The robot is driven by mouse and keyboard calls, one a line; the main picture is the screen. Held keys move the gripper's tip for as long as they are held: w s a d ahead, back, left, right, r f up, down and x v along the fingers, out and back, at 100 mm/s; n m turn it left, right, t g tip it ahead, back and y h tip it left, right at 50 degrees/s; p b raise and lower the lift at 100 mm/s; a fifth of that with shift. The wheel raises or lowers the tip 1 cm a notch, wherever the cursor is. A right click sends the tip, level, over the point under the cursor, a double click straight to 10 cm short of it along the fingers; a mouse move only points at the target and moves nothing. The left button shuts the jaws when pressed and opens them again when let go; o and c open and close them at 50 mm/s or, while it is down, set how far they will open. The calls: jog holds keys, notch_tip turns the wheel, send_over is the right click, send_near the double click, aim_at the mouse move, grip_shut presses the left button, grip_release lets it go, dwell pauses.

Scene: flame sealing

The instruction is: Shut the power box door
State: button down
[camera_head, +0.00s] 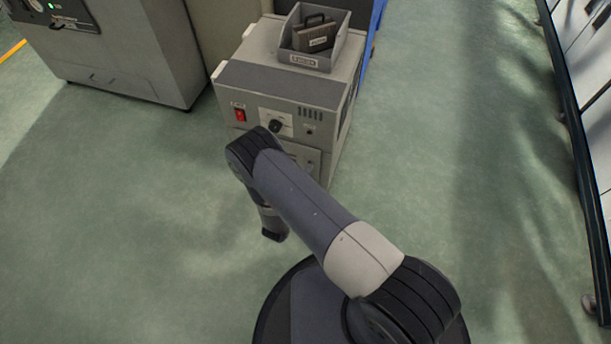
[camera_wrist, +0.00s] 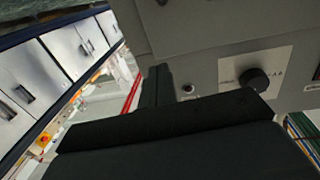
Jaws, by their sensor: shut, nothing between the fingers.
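The power box (camera_head: 271,75) is a grey cabinet at the upper middle of the head view. Its front has a red switch (camera_head: 240,115) and a black knob (camera_head: 275,126). A lower front panel (camera_head: 305,155), perhaps the door, is partly hidden behind my arm, and I cannot tell how far it stands open. The knob (camera_wrist: 255,80) and grey front also show close in the wrist view. My gripper (camera_wrist: 158,88) is a dark shape before that front, shut and empty. I cannot tell whether it touches the box.
A grey tray (camera_head: 322,40) with a small brown case (camera_head: 314,36) sits on top of the box. A larger grey machine (camera_head: 120,50) stands at the left. A dark-framed barrier (camera_head: 575,130) runs along the right. The green floor between is clear.

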jog(key=d+p+v, duration=0.1)
jog(key=p+v, duration=0.1)
jog(key=v, duration=0.8)
jog(key=shift+s, duration=0.25)
jog(key=shift+w+d, duration=0.1)
